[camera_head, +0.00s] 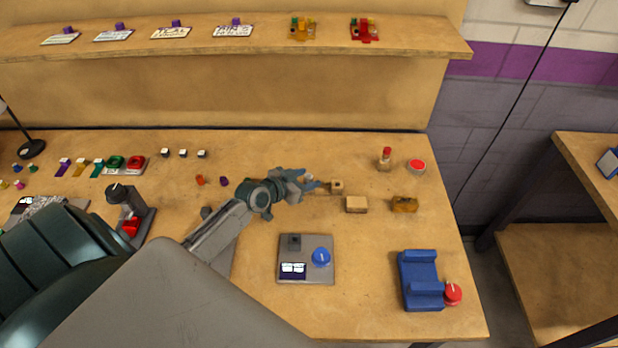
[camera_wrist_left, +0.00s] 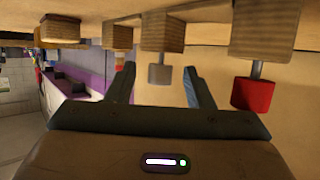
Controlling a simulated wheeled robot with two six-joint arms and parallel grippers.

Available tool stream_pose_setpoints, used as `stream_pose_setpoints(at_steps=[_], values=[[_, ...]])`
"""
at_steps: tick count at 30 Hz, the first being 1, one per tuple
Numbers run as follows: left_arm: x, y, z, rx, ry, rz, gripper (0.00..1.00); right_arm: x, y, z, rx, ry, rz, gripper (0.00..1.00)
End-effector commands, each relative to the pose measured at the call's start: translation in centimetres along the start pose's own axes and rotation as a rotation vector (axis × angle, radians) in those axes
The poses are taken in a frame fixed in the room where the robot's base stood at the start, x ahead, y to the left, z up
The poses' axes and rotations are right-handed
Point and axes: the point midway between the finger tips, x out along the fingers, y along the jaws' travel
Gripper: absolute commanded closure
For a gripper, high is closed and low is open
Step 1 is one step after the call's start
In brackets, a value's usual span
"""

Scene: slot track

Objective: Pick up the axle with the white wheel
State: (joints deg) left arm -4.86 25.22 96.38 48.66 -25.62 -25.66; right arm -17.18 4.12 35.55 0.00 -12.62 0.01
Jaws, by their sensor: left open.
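My left gripper (camera_head: 313,181) is open over the middle of the bench, its fingers toward the right. A small wooden block (camera_head: 337,187) stands just past its fingertips. In the left wrist view, which appears upside down, a pale grey wheel (camera_wrist_left: 160,76) on a short metal axle shows between the open fingers, under a wooden block (camera_wrist_left: 162,34); it looks greyish, and white is hard to confirm. A red wheel (camera_wrist_left: 253,96) on its own axle and block is to its right. I cannot tell whether the fingers touch the pale wheel. My right gripper is not in view.
A wooden block (camera_head: 356,204) and a yellow-brown piece (camera_head: 404,205) lie to the right. A red-topped piece (camera_head: 386,158) and a red button (camera_head: 417,167) are farther back. A grey panel with a blue knob (camera_head: 321,257) and a blue holder (camera_head: 418,278) sit nearer.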

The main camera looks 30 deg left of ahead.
Motion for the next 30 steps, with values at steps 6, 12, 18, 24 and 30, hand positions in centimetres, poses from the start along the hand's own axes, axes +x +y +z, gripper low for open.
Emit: stream_pose_setpoints(at_steps=[6, 12, 18, 24, 30], values=[[0.0, 0.0, 0.1, 0.000, -0.001, 0.000, 0.56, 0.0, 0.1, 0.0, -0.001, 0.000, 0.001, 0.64], [0.0, 0.0, 0.1, -0.001, -0.001, 0.000, 0.96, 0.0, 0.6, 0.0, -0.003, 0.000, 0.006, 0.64], [0.0, 0.0, 0.1, -0.001, -0.001, 0.000, 1.00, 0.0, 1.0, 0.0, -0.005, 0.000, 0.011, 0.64], [-0.4, 0.0, -1.0, 0.002, 0.001, 0.001, 1.00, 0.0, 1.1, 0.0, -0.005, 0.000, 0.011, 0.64], [-1.9, 0.0, -4.5, 0.005, 0.003, 0.001, 1.00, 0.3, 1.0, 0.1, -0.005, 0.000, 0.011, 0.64]])
